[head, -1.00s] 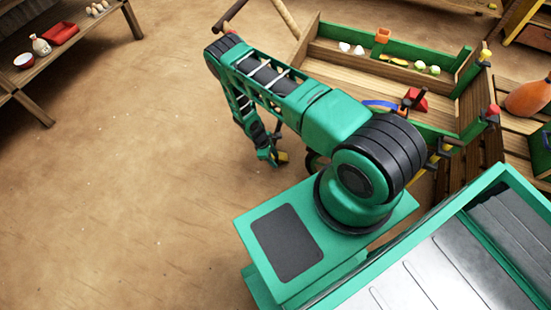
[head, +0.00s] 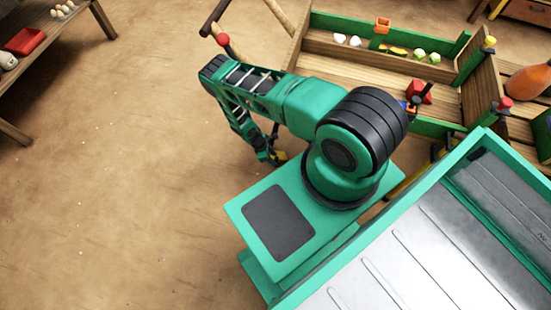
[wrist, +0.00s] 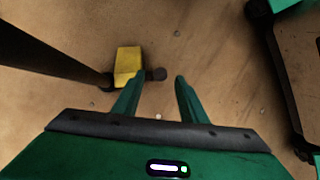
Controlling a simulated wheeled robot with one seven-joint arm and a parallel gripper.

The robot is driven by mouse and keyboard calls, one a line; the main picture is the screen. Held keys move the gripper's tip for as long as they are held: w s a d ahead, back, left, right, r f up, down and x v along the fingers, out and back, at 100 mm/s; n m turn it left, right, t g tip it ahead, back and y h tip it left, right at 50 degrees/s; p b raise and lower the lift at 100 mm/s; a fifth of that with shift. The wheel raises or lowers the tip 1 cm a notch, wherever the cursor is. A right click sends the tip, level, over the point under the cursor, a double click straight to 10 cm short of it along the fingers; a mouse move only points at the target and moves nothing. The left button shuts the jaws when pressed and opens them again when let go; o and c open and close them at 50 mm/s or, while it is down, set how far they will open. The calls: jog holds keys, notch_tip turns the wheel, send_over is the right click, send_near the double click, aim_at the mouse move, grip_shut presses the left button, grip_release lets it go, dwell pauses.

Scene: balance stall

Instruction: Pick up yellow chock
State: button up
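The yellow chock (wrist: 128,62) lies on the sandy ground in the wrist view, beyond my left fingertip. A dark round knob (wrist: 158,74) shows at its right side, ahead of the gap between my fingers. My gripper (wrist: 160,80) is open, with two green fingers apart and nothing between them. The chock is outside the gap, up and to the left. In the head view my gripper (head: 272,156) hangs low beside my base, with a small yellow patch at its tip; details there are too small to tell.
A dark pole (wrist: 50,50) runs close along the chock's left side. A dark and green structure (wrist: 285,75) stands at the right of the wrist view. A wooden cart (head: 370,68) with goods stands behind my arm. Open ground (head: 130,190) lies to the left.

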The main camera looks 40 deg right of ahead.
jog(key=shift+w+x, duration=0.2)
jog(key=shift+x, duration=3)
jog(key=shift+a+f, duration=0.15)
jog(key=shift+a, duration=0.05)
grip_shut()
